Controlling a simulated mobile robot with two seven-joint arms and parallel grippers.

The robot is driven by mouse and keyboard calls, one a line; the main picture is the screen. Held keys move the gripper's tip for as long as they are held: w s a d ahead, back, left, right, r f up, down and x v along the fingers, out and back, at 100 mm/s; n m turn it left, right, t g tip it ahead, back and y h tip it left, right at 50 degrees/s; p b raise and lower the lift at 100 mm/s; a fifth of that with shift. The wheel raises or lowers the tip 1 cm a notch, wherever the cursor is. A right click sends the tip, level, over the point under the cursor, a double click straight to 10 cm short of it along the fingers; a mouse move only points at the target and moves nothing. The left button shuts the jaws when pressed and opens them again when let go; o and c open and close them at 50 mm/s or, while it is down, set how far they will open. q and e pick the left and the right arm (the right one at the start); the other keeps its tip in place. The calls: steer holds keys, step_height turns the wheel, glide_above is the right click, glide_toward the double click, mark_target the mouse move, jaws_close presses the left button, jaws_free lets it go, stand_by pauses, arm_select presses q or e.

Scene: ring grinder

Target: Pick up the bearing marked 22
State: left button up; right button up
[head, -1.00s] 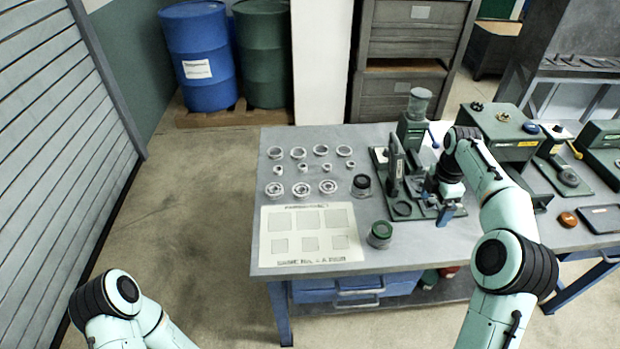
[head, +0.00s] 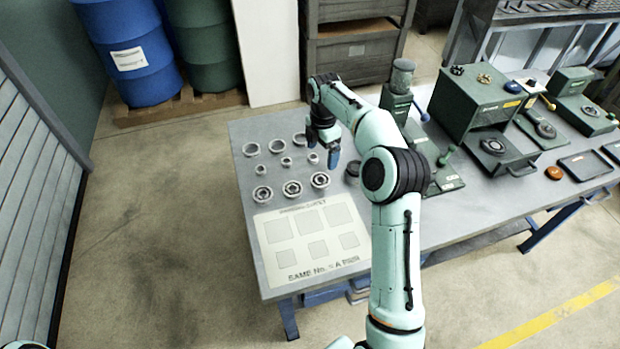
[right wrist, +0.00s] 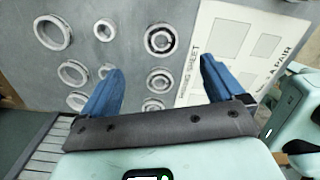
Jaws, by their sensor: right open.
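Three ball bearings lie in a row on the grey table: a left one (head: 262,193), a middle one (head: 292,188) and a right one (head: 320,180). I cannot read any number, so I cannot tell which is marked 22. The right wrist view also shows three bearings: upper (right wrist: 160,39), middle (right wrist: 159,79) and lower (right wrist: 153,104). My right gripper (head: 323,152) is open and empty above the table, near the right end of the ring rows. Its blue fingers (right wrist: 160,68) are spread wide, with bearings visible between and beyond them. My left gripper is out of view.
Large rings (head: 251,149) and small rings (head: 286,161) lie in rows behind the bearings. A white pairing sheet (head: 283,256) with grey squares lies in front. Green machines (head: 477,99) stand on the table's right side. My right arm hides part of the table.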

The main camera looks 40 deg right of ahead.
glide_above(320, 176)
steer(key=s, duration=0.2)
steer(key=f, duration=0.5)
steer(key=shift+w+a+f+b, duration=0.15)
steer(key=shift+w+b, duration=0.05)
steer(key=shift+b, duration=0.2)
steer(key=shift+w+f, duration=0.1)
steer(key=shift+f, duration=0.6)
steer(key=f, duration=0.4)
steer(key=shift+a+f+b, duration=0.2)
steer(key=shift+f+b, duration=0.1)
steer(key=shift+f, duration=0.05)
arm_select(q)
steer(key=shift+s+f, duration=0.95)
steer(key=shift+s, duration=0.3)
arm_select(e)
steer(key=shift+w+r, duration=0.1)
steer(key=shift+w, duration=0.05)
steer(key=c, duration=1.3)
